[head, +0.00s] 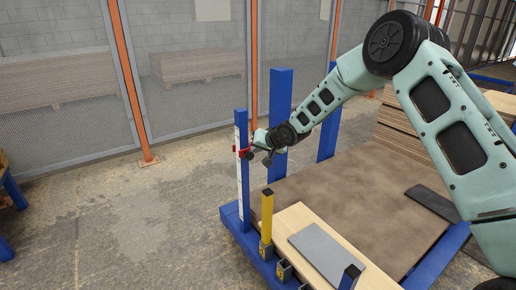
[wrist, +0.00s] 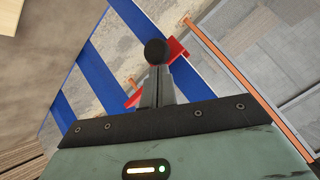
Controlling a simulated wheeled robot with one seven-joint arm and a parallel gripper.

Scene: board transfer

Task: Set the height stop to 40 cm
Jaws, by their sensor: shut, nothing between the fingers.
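The height stop (head: 245,153) is a red slider on a blue upright post with a white scale strip (head: 239,190). It sits at about the middle of the post; the scale marks are too small to read. In the wrist view the red stop (wrist: 177,52) shows behind a round black knob (wrist: 155,51). My gripper (head: 257,157) is shut, with its fingertips right at the knob side of the stop. In the wrist view the closed fingers (wrist: 157,80) point at the knob, which hides their tips' far side. I cannot tell whether they touch it.
A yellow post (head: 267,214) stands in front, beside a light wooden board (head: 292,221) with a grey plate (head: 326,252) on it. Blue uprights (head: 280,100) rise behind. A large brown board (head: 350,195) fills the frame's middle. Floor left of the post is free.

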